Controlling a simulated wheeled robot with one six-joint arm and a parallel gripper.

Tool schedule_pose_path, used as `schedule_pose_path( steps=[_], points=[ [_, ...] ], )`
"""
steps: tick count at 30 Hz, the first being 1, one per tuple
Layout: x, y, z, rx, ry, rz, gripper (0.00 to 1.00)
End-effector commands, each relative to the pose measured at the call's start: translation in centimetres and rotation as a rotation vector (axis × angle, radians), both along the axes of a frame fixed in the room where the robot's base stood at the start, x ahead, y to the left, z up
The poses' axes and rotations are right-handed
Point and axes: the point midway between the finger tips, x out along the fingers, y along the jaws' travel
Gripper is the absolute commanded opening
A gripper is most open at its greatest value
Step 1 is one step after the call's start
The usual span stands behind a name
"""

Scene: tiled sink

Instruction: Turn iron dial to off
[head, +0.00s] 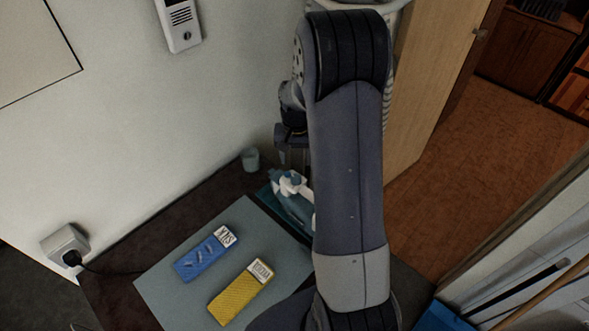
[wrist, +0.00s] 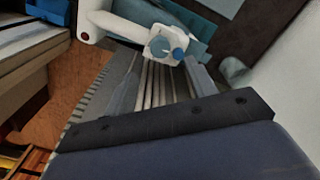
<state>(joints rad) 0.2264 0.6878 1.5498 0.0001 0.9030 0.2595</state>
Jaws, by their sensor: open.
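The iron (head: 291,185), white and teal, stands on the dark table at its far end, partly hidden by my arm. In the wrist view its white upper part (wrist: 115,25) lies across the top. A round blue-grey dial (wrist: 160,47) shows there, with a smaller blue knob beside it; I cannot read the dial's setting. My gripper (wrist: 160,75) is open and empty, its fingers pointing toward the dial. In the head view my gripper (head: 291,140) is just above and behind the iron, mostly hidden by my arm. Whether a finger touches the dial cannot be told.
A blue box (head: 207,254) and a yellow box (head: 240,291) lie on a grey-blue mat (head: 160,279). A small pale cup (head: 250,160) stands near the wall, left of the iron. A wall socket (head: 66,243) has a plug and cord. A wooden door (head: 425,85) stands at the right.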

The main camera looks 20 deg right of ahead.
Motion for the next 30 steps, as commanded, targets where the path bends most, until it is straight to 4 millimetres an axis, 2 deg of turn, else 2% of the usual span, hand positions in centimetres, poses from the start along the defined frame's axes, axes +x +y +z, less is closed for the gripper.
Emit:
schedule_pose_path(
  steps=[9, 15, 27, 30],
  points=[
    [-0.1, 0.1, -5.5, 0.001, 0.005, 0.001, 0.53],
    [-0.1, 0.0, -7.5, 0.001, 0.003, 0.001, 0.53],
    [0.0, 0.0, -8.1, 0.0, 0.001, 0.001, 0.53],
    [0.0, 0.0, -8.1, 0.0, 0.001, 0.001, 0.46]
  ],
)
